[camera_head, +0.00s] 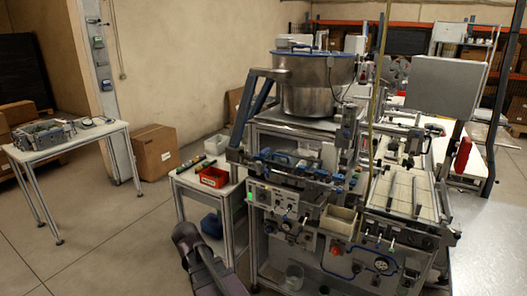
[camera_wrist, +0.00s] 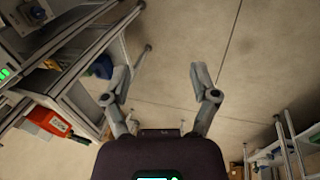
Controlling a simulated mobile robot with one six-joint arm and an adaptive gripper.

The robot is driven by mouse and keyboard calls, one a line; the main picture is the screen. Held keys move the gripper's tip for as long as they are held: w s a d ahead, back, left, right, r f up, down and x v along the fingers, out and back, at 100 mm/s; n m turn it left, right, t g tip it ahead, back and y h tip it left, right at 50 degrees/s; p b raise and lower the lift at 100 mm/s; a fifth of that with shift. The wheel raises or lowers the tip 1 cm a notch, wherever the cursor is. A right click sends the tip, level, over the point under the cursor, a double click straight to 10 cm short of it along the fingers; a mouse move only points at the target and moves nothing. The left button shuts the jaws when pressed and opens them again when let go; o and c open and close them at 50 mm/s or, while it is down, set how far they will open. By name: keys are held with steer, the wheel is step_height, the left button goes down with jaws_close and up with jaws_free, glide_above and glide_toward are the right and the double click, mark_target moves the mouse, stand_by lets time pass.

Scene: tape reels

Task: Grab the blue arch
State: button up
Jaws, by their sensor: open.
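I cannot single out the blue arch for certain. Several small blue parts (camera_head: 285,158) lie along the upper front rail of the machine, too small to tell their shape. My gripper (camera_wrist: 165,72) is open and empty in the wrist view, its two fingers spread over bare floor. In the head view only dark arm parts of mine show at the bottom, left of the machine. No blue arch shows between my fingers.
A grey machine (camera_head: 257,222) with a metal drum (camera_head: 315,85) stands at centre. Beside it is a small table with a red bin (camera_head: 213,177), which also shows in the wrist view (camera_wrist: 47,121). Another table (camera_head: 73,142) and a cardboard box (camera_head: 155,151) stand left. Floor between is clear.

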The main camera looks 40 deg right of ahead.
steer(key=w+d+r+n+t+h+p, duration=0.1)
steer(key=w+d+r+n+h+p, duration=0.2)
steer(key=w+d+r, duration=0.4)
steer(key=w+d+r+n+t+h+p, duration=0.1)
steer(key=w+d+r+n+h+p, duration=0.1)
steer(key=w+d+r+n+p, duration=0.45)
steer(key=n+t+h+p, duration=0.1)
steer(key=n+h+p, duration=0.35)
steer(key=n, duration=0.45)
glide_toward(264, 151)
steer(key=shift+v, duration=1.1)
steer(key=shift+f, duration=0.2)
steer(key=b+x, duration=0.3)
steer(key=x, duration=0.4)
steer(key=shift+w+d, duration=0.1)
steer(key=shift+w, duration=0.1)
steer(key=shift+w+d+f+b, duration=0.1)
steer(key=shift+w+d+b, duration=0.05)
steer(key=shift+d+b, duration=0.3)
steer(key=shift+d, duration=0.1)
steer(key=shift+b+x, duration=0.9)
steer(key=shift+x, duration=1.75)
